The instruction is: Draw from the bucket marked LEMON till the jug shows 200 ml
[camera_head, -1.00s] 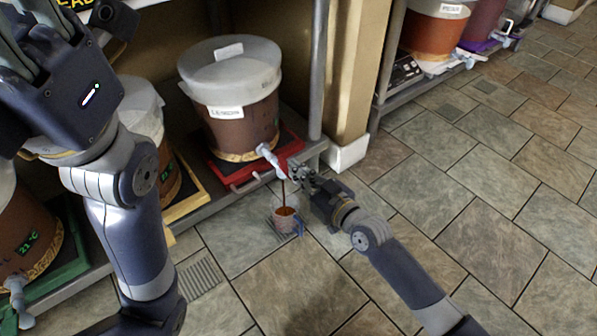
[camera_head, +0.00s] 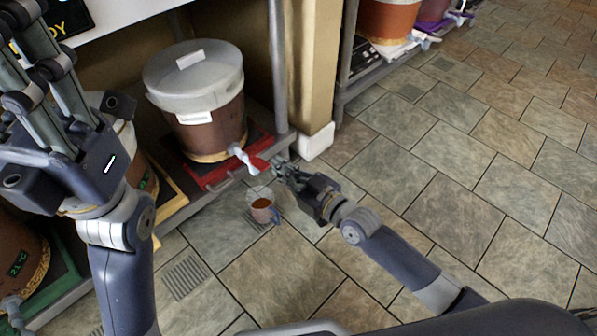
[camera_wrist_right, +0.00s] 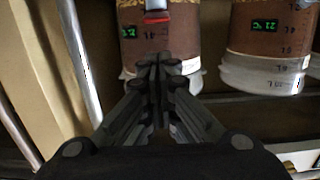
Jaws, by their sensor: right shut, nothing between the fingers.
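A brown bucket (camera_head: 208,128) with a grey-white lid stands on a red tray (camera_head: 195,172) on the shelf. Its white label (camera_head: 195,117) is too small to read now. Its pale tap (camera_head: 240,155) has a red handle (camera_head: 258,165). Below the tap is a clear jug (camera_head: 262,208) with amber-brown liquid and a blue handle; its scale is unreadable. No stream shows between tap and jug. My right gripper (camera_head: 281,168) is shut and empty, just right of the tap handle; its closed fingers (camera_wrist_right: 158,75) show in the wrist view. My left gripper (camera_head: 28,60) is raised at upper left, its tips unclear.
Another bucket (camera_head: 20,235) on a green tray stands at lower left, with one partly hidden on a yellow tray (camera_head: 170,195). A post (camera_head: 279,65) rises behind my right gripper. More buckets stand at top right. The tiled floor at right is clear.

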